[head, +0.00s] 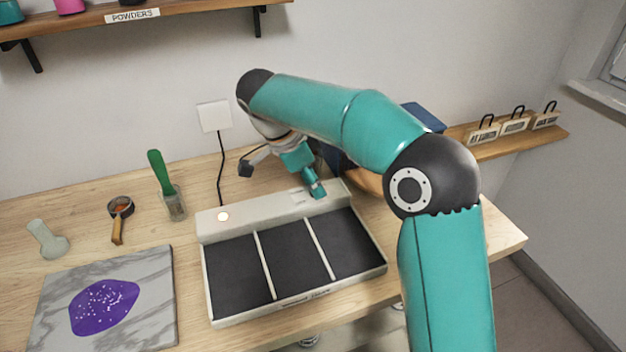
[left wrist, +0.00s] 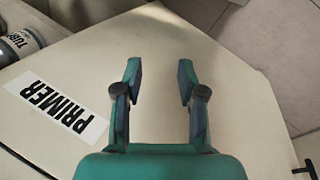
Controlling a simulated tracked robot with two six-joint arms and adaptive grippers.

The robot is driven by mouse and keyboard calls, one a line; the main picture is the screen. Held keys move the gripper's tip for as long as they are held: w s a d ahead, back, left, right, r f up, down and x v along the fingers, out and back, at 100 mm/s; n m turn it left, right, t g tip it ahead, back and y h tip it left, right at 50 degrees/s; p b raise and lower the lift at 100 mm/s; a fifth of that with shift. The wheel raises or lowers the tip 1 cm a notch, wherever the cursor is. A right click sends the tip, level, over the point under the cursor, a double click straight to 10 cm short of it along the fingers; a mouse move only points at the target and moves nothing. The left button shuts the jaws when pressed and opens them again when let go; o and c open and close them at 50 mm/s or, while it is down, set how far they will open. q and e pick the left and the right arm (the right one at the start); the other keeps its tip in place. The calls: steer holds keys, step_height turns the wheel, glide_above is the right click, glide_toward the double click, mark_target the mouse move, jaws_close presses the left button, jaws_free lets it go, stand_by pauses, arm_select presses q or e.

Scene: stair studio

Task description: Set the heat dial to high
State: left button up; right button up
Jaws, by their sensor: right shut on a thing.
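A pale grey warming tray (head: 222,231) with three dark panels stands on the wooden table. Its back control strip has a lit round light at the left and a small pale marking near the right end. My right gripper (head: 317,190) comes down onto the right part of this strip, shut on the heat dial. The fingers hide the dial, so I cannot read its setting. My left gripper (left wrist: 159,78) is open and empty in the left wrist view, above a pale surface with a PRIMER label (left wrist: 57,107); it is not in the head view.
On the table (head: 80,198) are a marble slab (head: 155,270) with a purple patch, a wooden-handled scoop (head: 117,230), a green-handled tool (head: 156,172) and a pale object (head: 46,240). A wall shelf (head: 185,8) hangs above. Tags (head: 514,125) stand on a right ledge.

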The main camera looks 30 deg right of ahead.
steer(key=o, duration=1.1)
steer(key=shift+o, duration=0.2)
steer(key=v, duration=0.7)
steer(key=shift+r, duration=0.2)
steer(key=shift+a+f, duration=0.1)
steer(key=shift+a, duration=0.05)
